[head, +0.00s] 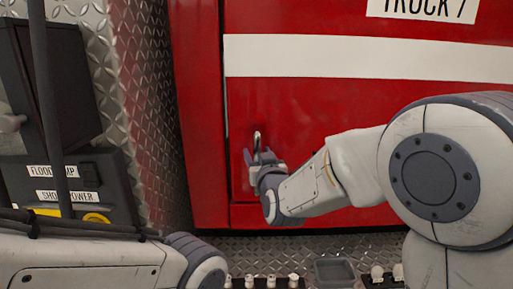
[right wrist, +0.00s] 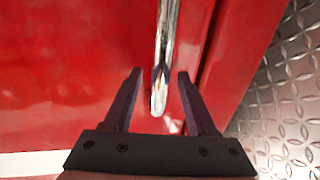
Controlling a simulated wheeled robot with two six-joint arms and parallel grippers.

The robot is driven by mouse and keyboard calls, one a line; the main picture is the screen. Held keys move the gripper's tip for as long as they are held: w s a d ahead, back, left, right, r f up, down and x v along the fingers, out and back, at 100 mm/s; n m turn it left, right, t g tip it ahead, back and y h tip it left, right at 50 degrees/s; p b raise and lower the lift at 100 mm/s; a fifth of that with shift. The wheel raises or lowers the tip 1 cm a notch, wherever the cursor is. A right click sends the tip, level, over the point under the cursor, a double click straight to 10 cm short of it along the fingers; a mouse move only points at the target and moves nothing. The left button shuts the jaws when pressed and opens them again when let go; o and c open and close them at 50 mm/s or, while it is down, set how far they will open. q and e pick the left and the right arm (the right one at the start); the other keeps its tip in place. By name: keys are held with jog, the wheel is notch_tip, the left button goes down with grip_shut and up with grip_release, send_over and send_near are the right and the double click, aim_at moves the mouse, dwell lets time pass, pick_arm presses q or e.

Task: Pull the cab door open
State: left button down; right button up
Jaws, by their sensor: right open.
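The red cab door (head: 310,110) has a white stripe and a "TRUCK 7" label. It looks shut, its left edge along the red frame. A shiny metal handle (head: 257,139) stands near its lower left edge. My right gripper (head: 259,156) is at the handle. In the right wrist view the handle (right wrist: 161,75) reaches down between the two open fingers of my right gripper (right wrist: 158,75). I cannot tell whether either finger touches it. Of my left arm, only links show at the lower left of the head view; its gripper is out of sight.
A dark panel labelled "FLOOD LAMP" and "SHORE POWER" (head: 68,180) stands at the left by a diamond-plate wall (head: 143,100). Below the door is a diamond-plate ledge (head: 310,246) with several small knobs and a grey tray (head: 335,271).

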jog(key=shift+w, duration=0.45)
jog(key=shift+c, duration=0.4)
grip_shut()
jog(key=shift+a, duration=0.1)
dwell(0.7)
